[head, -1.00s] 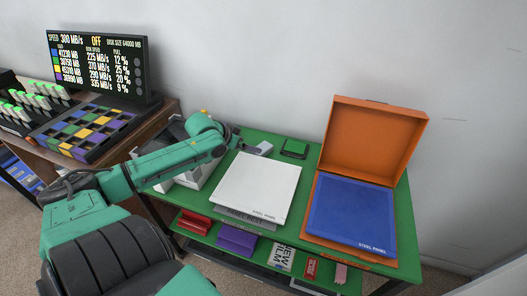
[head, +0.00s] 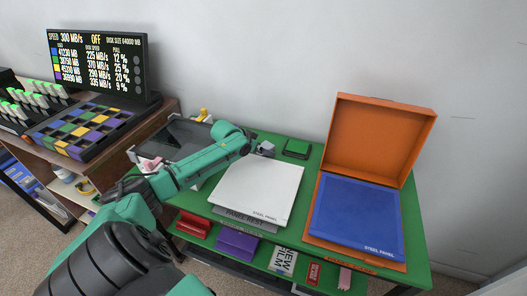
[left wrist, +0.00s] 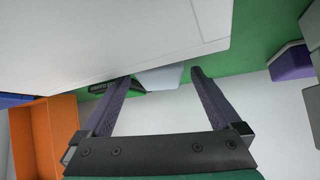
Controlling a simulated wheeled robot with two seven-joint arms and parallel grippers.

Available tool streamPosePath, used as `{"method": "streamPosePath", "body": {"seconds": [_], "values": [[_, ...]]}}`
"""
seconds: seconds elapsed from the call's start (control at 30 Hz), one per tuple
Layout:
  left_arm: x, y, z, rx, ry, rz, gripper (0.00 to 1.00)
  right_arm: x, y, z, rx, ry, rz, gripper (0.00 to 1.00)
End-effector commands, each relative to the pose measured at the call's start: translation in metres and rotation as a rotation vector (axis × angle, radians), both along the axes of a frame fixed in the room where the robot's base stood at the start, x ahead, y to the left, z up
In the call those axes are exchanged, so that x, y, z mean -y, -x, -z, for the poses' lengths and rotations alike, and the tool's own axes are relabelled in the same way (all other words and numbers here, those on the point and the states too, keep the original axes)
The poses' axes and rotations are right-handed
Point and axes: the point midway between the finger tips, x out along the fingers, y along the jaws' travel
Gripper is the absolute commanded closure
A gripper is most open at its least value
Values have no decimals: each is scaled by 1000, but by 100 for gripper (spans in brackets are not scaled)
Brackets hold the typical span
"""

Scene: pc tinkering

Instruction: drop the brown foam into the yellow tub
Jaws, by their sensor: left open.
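My left gripper (head: 264,149) is at the back of the green table, behind the white steel panel, partly hidden by its arm. In the left wrist view my left gripper (left wrist: 160,75) has its two dark fingers wide apart. A pale block (left wrist: 158,78) shows beyond and between the fingertips; I see no contact. I cannot make out the brown foam in either view. A small yellow thing (head: 203,114) stands behind my left arm, and a yellow item (head: 84,187) is on the shelf at left; I cannot tell whether either is the tub. My right gripper is not in view.
The white panel (head: 258,188) lies on the green table (head: 411,232). An open orange case (head: 378,135) holds a blue panel (head: 356,215) at right. A dark bin (head: 180,138) is behind my arm. The display (head: 98,66) stands at left. The lower shelf holds red and purple items.

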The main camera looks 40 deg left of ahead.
Motion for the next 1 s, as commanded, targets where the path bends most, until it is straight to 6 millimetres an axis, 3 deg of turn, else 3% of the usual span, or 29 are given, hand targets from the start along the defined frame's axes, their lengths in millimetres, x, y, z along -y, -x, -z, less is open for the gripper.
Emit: {"method": "streamPosePath", "body": {"seconds": [0.03,0.23,0.5,0.67,0.77,1.0], "values": [[0,0,0,0,0,0,14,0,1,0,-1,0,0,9],[0,0,0,0,1,-1,90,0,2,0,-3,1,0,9],[0,0,-1,0,1,-1,92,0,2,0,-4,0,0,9],[0,0,-16,2,1,-1,92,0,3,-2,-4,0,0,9],[0,0,-37,4,0,1,92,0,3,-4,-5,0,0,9],[-1,0,-120,6,-2,0,92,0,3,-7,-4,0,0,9]]}}
